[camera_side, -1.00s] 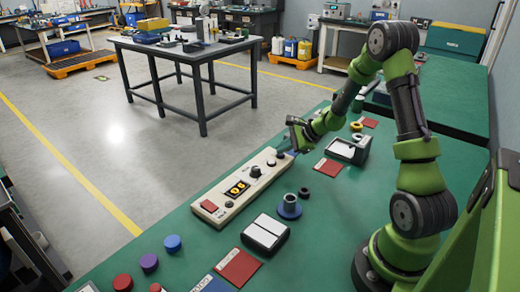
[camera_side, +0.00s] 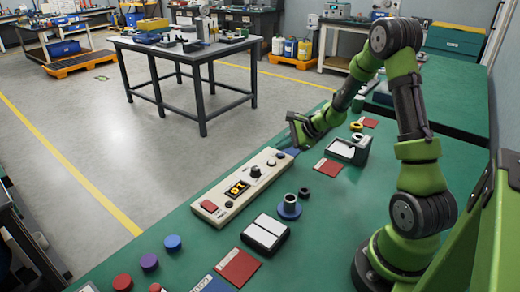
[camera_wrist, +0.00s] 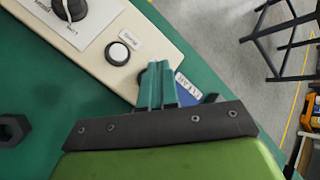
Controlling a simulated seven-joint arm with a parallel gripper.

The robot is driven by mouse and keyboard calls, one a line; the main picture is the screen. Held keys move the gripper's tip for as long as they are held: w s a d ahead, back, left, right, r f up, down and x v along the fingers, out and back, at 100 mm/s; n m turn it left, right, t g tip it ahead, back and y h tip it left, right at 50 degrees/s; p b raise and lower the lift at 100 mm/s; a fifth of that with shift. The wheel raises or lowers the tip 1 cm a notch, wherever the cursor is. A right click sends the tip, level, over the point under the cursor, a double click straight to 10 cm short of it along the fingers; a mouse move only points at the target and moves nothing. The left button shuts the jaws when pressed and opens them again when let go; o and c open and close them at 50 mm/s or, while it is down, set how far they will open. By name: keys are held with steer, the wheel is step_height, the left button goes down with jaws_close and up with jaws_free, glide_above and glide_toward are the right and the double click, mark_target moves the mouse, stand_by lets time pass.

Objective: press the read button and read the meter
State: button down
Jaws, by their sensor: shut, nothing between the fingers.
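The display shows orange digits, too small and tilted to read surely. In the side view my gripper (camera_side: 296,146) is above that end.
A blue label card (camera_wrist: 188,90) lies just beyond the panel's end. A blue flanged part (camera_side: 289,209), a black ring (camera_side: 304,193) and a white-topped box (camera_side: 265,233) stand close to the panel.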

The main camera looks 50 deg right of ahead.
mark_target(283, 155)
steer(key=shift+r, duration=2.5)
steer(key=shift+s+a+f, duration=0.25)
steer(key=s+a+r+n+g, duration=0.1)
steer(key=s+a+r+n, duration=0.6)
steer(key=a, duration=0.5)
steer(key=s+a+r+n, duration=0.8)
steer(key=s+a+n, duration=0.3)
steer(key=a+n, duration=0.1)
steer(key=shift+s+n+g, duration=0.25)
steer(key=shift+n+g, duration=0.15)
steer(key=shift+n, duration=0.4)
